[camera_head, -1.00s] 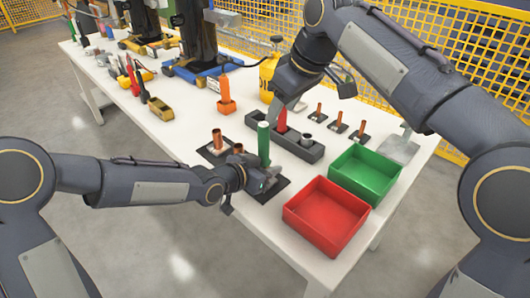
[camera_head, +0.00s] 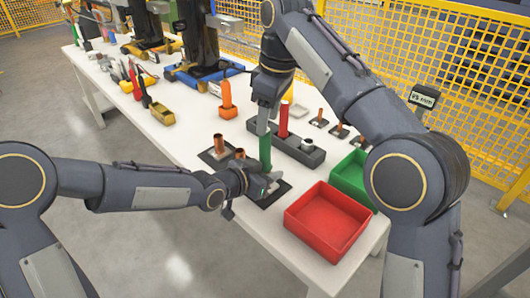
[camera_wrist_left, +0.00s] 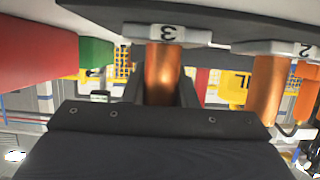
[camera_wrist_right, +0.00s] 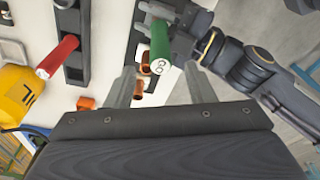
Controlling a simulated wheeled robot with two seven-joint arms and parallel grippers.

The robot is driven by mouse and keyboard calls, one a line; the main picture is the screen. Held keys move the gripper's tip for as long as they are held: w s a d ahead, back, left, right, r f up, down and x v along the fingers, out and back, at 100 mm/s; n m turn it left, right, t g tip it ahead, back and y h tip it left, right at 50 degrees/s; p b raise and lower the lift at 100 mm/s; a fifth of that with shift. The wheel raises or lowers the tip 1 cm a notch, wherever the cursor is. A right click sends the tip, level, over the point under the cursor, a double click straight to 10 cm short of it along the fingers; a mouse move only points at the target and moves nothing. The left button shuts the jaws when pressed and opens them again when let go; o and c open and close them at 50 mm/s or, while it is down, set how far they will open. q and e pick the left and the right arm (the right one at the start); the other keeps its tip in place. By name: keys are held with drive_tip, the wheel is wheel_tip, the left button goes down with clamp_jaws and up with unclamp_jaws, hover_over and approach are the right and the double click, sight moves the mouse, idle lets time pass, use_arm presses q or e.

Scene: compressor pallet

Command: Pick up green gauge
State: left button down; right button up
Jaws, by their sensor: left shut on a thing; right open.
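The green gauge (camera_head: 265,152) stands upright above the black plate at the near edge of the table; it also shows end-on in the right wrist view (camera_wrist_right: 160,45). My right gripper (camera_head: 263,126) is open at its top end; in the right wrist view its fingertips (camera_wrist_right: 161,80) lie either side of the gauge's pale end. Whether they touch it cannot be told. My left gripper (camera_head: 265,186) is shut on a copper pipe (camera_wrist_left: 164,75) with a plate marked 3, just below the green gauge. The gauge's lower end is hidden by the left gripper.
A red gauge (camera_head: 283,118) stands in a dark grey block (camera_head: 310,157). Other copper pipes (camera_head: 218,143) stand left of the green gauge. A red bin (camera_head: 328,222) and a green bin (camera_head: 347,178) lie to the right, the green one partly behind my right arm.

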sight(264, 141)
drive_tip(key=f, duration=0.5)
drive_tip(key=a+f, duration=0.1)
drive_tip(key=f, duration=0.1)
drive_tip(key=shift+w+f, duration=0.2)
drive_tip(key=shift+f, duration=0.05)
clamp_jaws()
drive_tip(key=shift+r, duration=0.15)
wheel_tip(264, 141, up, 10)
drive_tip(key=shift+f, duration=0.1)
idle(0.5)
